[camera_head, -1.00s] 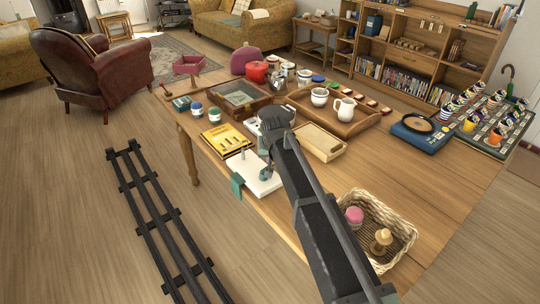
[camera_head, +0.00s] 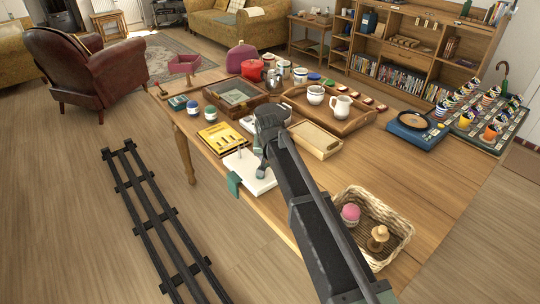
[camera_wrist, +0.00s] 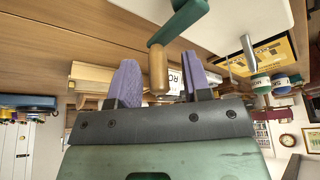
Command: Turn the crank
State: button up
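The crank shows in the wrist view as a green arm (camera_wrist: 180,22) with a wooden handle (camera_wrist: 158,70). My gripper (camera_wrist: 158,82) is open, with its two purple finger pads apart. In that view the handle lies between the pads, with a gap on either side; I cannot tell its exact depth. In the head view a white board (camera_head: 262,183) lies at the table's near edge, with a green part (camera_head: 234,184) at its left edge. My gripper (camera_head: 262,172) is low over the board. My arm and wrist partly hide the board, and I cannot make out the handle there.
A yellow book (camera_head: 222,137) lies behind the board, and a thin metal post (camera_wrist: 248,48) stands close by. A wooden tray (camera_head: 316,140) is to the right. A wicker basket (camera_head: 390,215) sits at the near edge. The table right of my arm is mostly clear.

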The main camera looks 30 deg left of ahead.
jog(key=shift+r, duration=0.1)
jog(key=p+v, duration=1)
jog(key=shift+r, duration=0.25)
jog(key=shift+s, duration=0.15)
